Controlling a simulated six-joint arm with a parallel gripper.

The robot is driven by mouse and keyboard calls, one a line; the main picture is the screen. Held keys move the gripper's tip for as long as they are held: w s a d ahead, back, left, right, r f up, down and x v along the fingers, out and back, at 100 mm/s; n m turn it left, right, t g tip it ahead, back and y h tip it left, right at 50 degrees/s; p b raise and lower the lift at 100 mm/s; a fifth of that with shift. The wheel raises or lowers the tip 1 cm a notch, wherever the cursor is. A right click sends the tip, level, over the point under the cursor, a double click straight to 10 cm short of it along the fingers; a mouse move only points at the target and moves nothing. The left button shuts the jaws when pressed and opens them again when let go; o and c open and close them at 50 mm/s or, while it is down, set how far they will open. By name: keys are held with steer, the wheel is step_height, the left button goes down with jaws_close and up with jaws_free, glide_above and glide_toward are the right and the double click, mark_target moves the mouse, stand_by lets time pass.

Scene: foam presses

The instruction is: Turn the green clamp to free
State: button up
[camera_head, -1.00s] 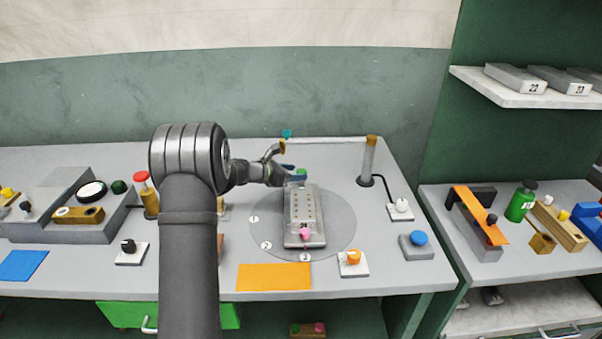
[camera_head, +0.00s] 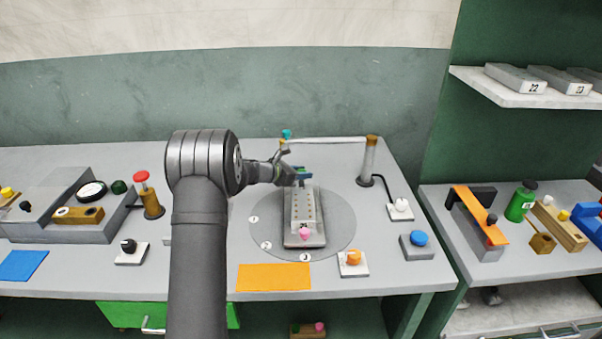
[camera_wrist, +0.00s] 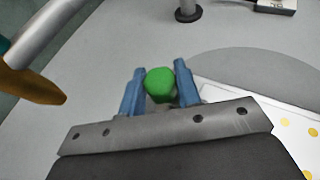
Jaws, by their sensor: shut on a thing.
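The green clamp (camera_wrist: 160,84) shows in the wrist view as a rounded green knob between the two blue fingers of my gripper (camera_wrist: 159,76). The fingers are shut on it, one on each side. In the head view my gripper (camera_head: 301,176) is at the far end of the grey mould (camera_head: 289,222), and only a little green of the clamp shows there. The clamp's base and its exact turn are hidden by the gripper. A pink clamp (camera_head: 304,233) sits at the mould's near end.
The mould lies on a round grey turntable (camera_head: 340,225) with numbered marks. A post (camera_head: 368,160) behind right carries a thin horizontal arm (camera_head: 330,140) passing behind my gripper. An orange knob (camera_head: 353,257), a blue button (camera_head: 418,238) and an orange mat (camera_head: 273,277) are nearer.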

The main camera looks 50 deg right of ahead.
steer(key=m+g+y, duration=0.1)
steer(key=m+g, duration=0.2)
steer(key=shift+w+f+m+g+y, duration=0.1)
steer(key=shift+m+g+y, duration=0.2)
steer(key=shift+g+y, duration=0.1)
steer(key=shift+m+g+y, duration=0.7)
steer(key=shift+m+g, duration=0.3)
steer(key=shift+g, duration=0.1)
steer(key=o, duration=1)
steer(key=v, duration=1.7)
steer(key=shift+w+a, duration=0.1)
steer(key=shift+w, duration=0.1)
